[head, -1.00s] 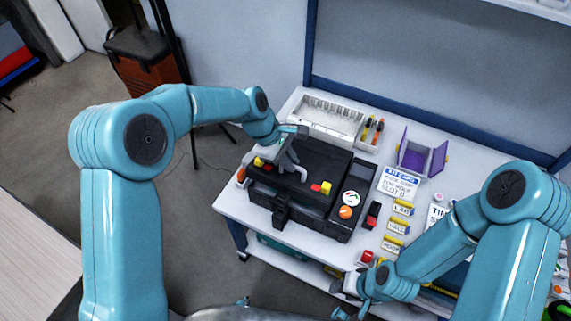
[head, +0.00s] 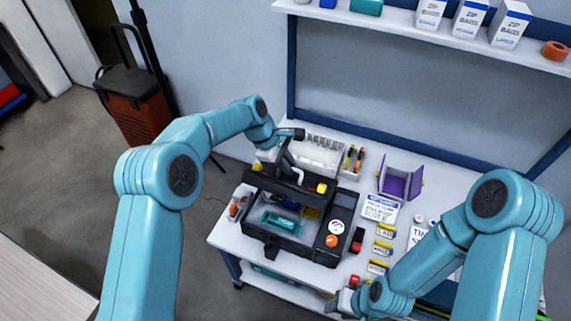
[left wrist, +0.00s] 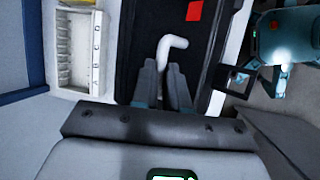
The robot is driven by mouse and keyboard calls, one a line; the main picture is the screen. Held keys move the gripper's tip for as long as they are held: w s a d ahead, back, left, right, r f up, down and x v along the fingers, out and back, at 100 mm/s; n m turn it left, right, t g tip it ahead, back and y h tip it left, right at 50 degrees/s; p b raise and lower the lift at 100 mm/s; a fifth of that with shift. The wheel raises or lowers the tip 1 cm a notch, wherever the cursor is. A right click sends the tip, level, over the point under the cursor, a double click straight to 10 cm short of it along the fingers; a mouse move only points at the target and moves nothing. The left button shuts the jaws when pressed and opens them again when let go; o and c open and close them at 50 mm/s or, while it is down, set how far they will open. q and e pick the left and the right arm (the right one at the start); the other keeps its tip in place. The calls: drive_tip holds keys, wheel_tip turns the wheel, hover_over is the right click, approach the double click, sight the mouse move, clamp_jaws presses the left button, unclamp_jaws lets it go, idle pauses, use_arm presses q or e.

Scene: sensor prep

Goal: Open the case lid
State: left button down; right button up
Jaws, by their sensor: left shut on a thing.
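The black case (head: 262,241) stands on the white bench with its lid (head: 300,200) raised at the back. Inside the case I see a teal item (head: 282,223) and something yellow (head: 309,212). My left gripper (head: 290,168) is above the lid, shut on its pale bent handle (head: 298,177). In the left wrist view the fingers (left wrist: 166,72) close around the handle (left wrist: 174,44), with the dark lid behind it. My right gripper (head: 343,300) is low at the bench's front edge, away from the case; its jaws are too small to read.
A pale compartment tray (head: 318,152) is behind the case. An open purple box (head: 398,183) and a kit card (head: 380,209) are at its right. Yellow-marked labels (head: 382,249) run down the bench beside a red and black item (head: 357,238). A shelf (head: 420,30) is above.

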use_arm(q)
drive_tip(key=shift+f, duration=0.45)
drive_tip(key=c, duration=1.3)
unclamp_jaws()
drive_tip(key=shift+o, duration=0.8)
drive_tip(key=shift+w+d+f, duration=0.1)
drive_tip(key=shift+w+f, duration=0.15)
drive_tip(key=shift+w, duration=0.2)
drive_tip(key=shift+s+r, duration=0.4)
drive_tip(key=shift+r, duration=0.05)
drive_tip(key=shift+w+f, duration=0.2)
drive_tip(key=shift+w, duration=0.05)
drive_tip(key=shift+s+r, duration=0.15)
drive_tip(key=shift+r, duration=0.05)
drive_tip(key=v, duration=1.6)
drive_tip(key=shift+r, duration=0.1)
